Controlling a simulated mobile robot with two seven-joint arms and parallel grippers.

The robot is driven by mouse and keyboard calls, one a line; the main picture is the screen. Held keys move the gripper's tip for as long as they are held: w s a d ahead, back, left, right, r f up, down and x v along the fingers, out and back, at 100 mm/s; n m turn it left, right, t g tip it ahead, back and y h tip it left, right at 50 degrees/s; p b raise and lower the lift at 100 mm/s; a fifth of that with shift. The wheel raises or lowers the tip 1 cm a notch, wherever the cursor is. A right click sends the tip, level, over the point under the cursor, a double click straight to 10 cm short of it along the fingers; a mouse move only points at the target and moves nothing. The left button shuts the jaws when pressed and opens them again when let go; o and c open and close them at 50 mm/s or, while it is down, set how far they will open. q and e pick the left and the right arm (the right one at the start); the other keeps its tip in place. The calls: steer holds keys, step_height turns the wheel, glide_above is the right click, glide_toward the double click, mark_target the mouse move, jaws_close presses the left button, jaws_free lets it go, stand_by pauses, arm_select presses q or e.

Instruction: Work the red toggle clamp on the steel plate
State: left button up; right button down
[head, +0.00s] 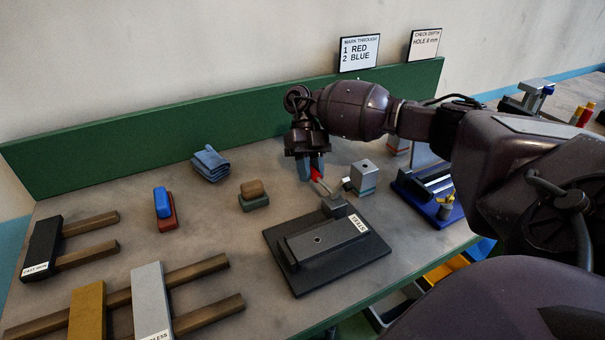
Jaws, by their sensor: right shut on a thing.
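The red toggle clamp (316,174) shows as a small red handle with a pale metal bar, behind the dark steel plate fixture (283,262). A grey bar with a hole (310,240) and a white label lies across that fixture. My right gripper (311,172) points down and is shut on the red handle; its fingers hide part of it. The clamp's linkage is too small to read clearly. My left gripper is not in view.
A grey block with a hole (364,177) stands close to the right of the clamp. A blue tray (433,207) sits further right. Left are a blue-and-red eraser-like block (164,209), a folded cloth (210,164) and bars on wooden rails (152,300). A green board (150,145) edges the back.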

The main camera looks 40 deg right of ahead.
steer(key=shift+f, duration=0.15)
stand_by(0.4)
steer(key=c, duration=1)
jaws_free()
steer(key=shift+w+d+r, duration=0.2)
steer(key=shift+w+r, duration=0.1)
steer(key=shift+r, duration=0.05)
steer(key=b+v, duration=0.1)
steer(key=v, duration=0.3)
steer(key=shift+w+d+r, duration=0.1)
steer(key=shift+w+r, duration=0.05)
steer(key=shift+w, duration=0.05)
steer(key=v, duration=0.5)
steer(key=shift+d+r+b, duration=0.1)
steer(key=shift+b, duration=0.2)
